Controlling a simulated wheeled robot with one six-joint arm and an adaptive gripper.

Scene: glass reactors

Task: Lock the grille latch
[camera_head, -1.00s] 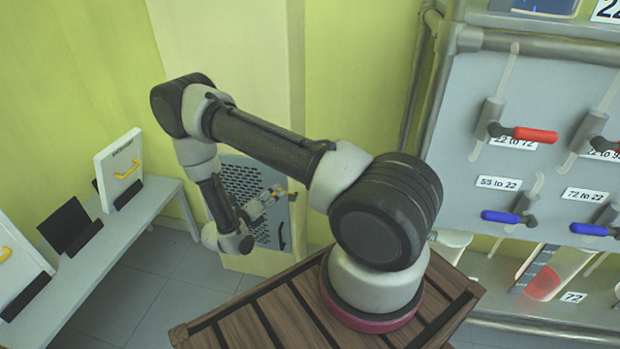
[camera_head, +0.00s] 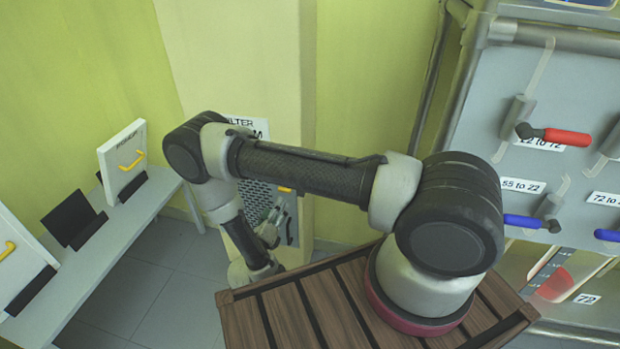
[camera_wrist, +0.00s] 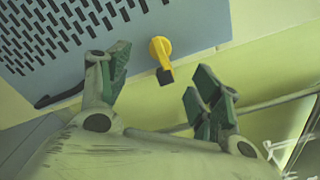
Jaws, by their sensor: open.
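The grille (camera_wrist: 75,35) is a grey perforated panel set in the pale wall, and it also shows behind my arm in the head view (camera_head: 256,197). The latch (camera_wrist: 161,58) is a small yellow knob with a dark tip, at the grille's edge. In the wrist view my gripper (camera_wrist: 160,97) is open and empty. Its green-padded fingers stand to either side of the latch's dark tip in the picture, and no contact shows. In the head view my gripper (camera_head: 277,218) is in front of the grille, partly hidden by my arm.
A dark curved handle (camera_wrist: 58,95) is on the grille. At left, a bench (camera_head: 95,255) bears white panels with yellow handles (camera_head: 131,160). At right stands a rack panel (camera_head: 530,90) with red and blue levers (camera_head: 568,137). Grey floor (camera_head: 165,290) is clear between bench and arm.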

